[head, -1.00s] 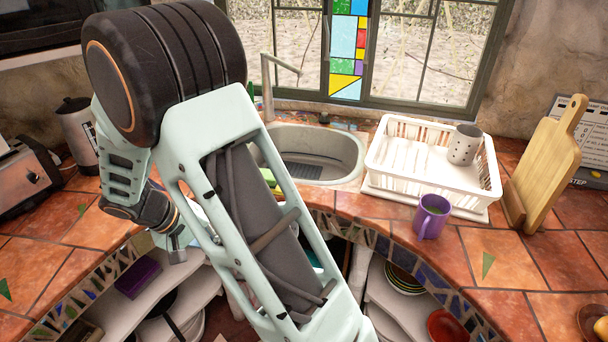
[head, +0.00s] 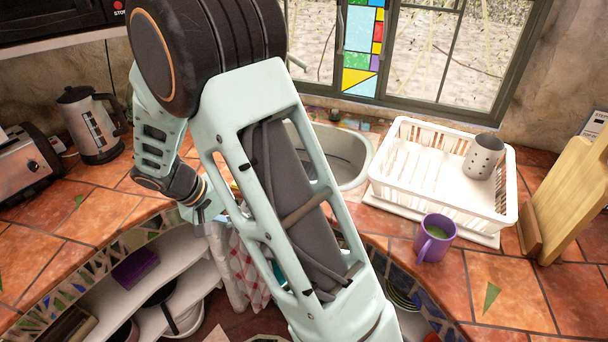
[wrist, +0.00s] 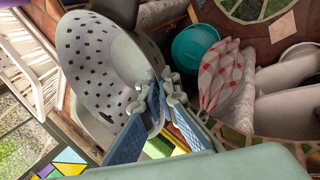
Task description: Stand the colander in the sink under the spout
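The colander (wrist: 90,62) is a pale bowl with dark square holes. It fills the left half of the wrist view, tilted, and my arm hides it in the head view. My gripper (wrist: 158,102) has its blue fingers closed about the colander's rim. The sink (head: 348,158) is a grey basin below the window; my arm covers its left part.
A white dish rack (head: 408,185) with a grey holed cup (head: 484,156) stands right of the sink. A purple mug (head: 434,240) stands at the counter's front edge. A kettle (head: 92,125) and toaster (head: 28,165) stand left. Open shelves (head: 150,285) lie below.

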